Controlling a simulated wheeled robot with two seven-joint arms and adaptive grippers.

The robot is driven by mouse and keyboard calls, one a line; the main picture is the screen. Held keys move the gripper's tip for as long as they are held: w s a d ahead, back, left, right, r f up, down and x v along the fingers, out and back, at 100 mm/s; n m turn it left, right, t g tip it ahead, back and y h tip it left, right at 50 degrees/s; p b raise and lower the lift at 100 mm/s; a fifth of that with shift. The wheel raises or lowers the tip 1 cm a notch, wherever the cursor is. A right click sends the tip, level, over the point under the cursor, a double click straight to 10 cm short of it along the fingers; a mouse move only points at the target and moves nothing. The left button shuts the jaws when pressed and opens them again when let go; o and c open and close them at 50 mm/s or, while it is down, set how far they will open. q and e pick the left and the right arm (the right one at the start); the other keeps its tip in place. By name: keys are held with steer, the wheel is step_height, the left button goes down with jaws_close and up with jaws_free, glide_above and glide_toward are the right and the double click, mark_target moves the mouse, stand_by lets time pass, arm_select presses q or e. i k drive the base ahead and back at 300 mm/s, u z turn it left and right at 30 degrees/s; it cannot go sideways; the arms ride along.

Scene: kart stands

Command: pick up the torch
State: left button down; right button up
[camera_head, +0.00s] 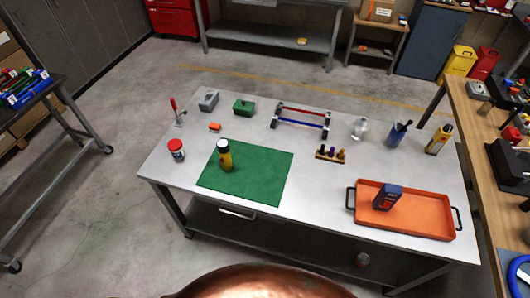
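A yellow and black cylinder, which looks like the torch (225,155), stands upright on the green mat (262,178) on the left half of the grey table. Neither my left gripper nor my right gripper is in view.
The grey table (320,207) also holds a red-lidded jar (176,150), a green box (244,107), a red-and-blue rack (302,117), a clear bottle (359,128), a yellow bottle (439,139) and an orange tray (415,212) with a dark blue box (387,197). Bare tabletop lies between mat and tray.

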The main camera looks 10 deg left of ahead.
mark_target(223, 145)
steer(key=z, duration=0.5)
steer(key=i, duration=0.85)
steer(key=u, duration=0.95)
